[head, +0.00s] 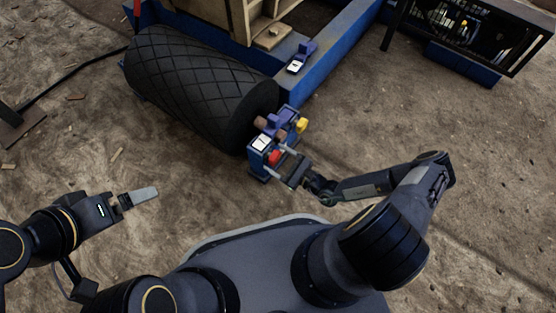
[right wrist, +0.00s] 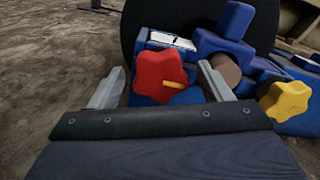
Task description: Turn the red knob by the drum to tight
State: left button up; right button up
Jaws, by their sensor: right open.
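The red knob (head: 274,157) is on the front of a blue bracket (head: 258,163) at the end of the black drum (head: 195,90). In the right wrist view, the star-shaped red knob (right wrist: 160,84) has a small yellow mark pointing right. My right gripper (head: 284,160) is open at the knob. In the right wrist view, its two fingers (right wrist: 159,82) are on either side of the knob, with gaps. My left gripper (head: 143,195) is over bare ground at the left, far from the knob. Its fingers overlap, so its opening is unclear.
A yellow knob (head: 301,125) is right of the red one and also shows in the right wrist view (right wrist: 285,100). A blue machine frame (head: 335,65) is behind. A dark framed box (head: 465,38) stands at upper right. The dirt ground between the arms is clear.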

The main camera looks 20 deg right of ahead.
jog(key=c, duration=1)
